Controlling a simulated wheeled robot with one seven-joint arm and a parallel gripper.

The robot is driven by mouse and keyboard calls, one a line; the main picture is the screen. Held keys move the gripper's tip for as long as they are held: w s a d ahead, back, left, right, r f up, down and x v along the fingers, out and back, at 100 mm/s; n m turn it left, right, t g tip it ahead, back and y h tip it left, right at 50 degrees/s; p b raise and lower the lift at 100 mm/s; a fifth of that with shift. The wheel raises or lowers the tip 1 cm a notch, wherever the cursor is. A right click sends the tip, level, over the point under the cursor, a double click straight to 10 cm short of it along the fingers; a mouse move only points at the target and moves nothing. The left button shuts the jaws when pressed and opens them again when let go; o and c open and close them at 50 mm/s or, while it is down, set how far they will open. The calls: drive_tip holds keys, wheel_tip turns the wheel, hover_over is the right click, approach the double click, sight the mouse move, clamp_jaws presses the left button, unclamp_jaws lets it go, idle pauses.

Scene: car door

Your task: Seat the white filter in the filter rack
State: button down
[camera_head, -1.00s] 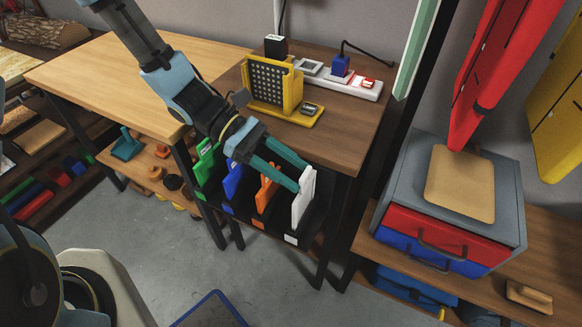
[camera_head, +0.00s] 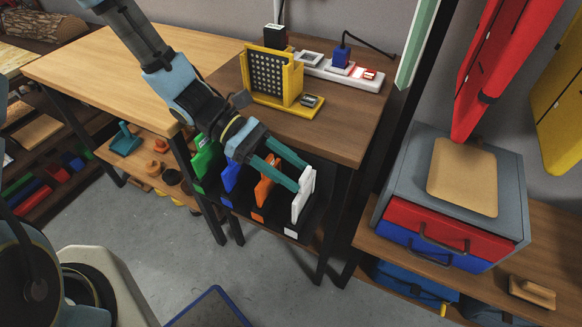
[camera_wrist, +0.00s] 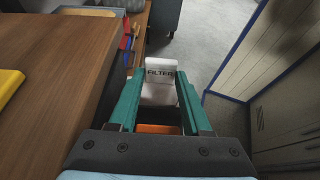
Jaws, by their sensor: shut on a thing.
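The white filter (camera_head: 302,194) stands at the right end of the black filter rack (camera_head: 269,230), in line with its white-labelled slot. In the wrist view the white filter (camera_wrist: 159,78) shows its "FILTER" lettering between the teal fingers. My gripper (camera_head: 296,180) is shut on the upper part of the white filter. The filter's lower edge appears to be within the rack, but I cannot tell how deep it sits. Green (camera_head: 204,158), blue (camera_head: 231,174) and orange (camera_head: 266,184) filters stand in the slots to the left.
The wooden table (camera_head: 335,131) is just above and behind the rack, with a yellow frame (camera_head: 278,84) and a power strip (camera_head: 345,72) on it. A grey cabinet with red and blue drawers (camera_head: 430,232) stands to the right.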

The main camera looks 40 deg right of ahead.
drive_tip(key=shift+f, duration=0.25)
drive_tip(key=shift+c, duration=1.4)
unclamp_jaws()
wheel_tip(320, 180, up, 10)
drive_tip(key=shift+w, duration=0.1)
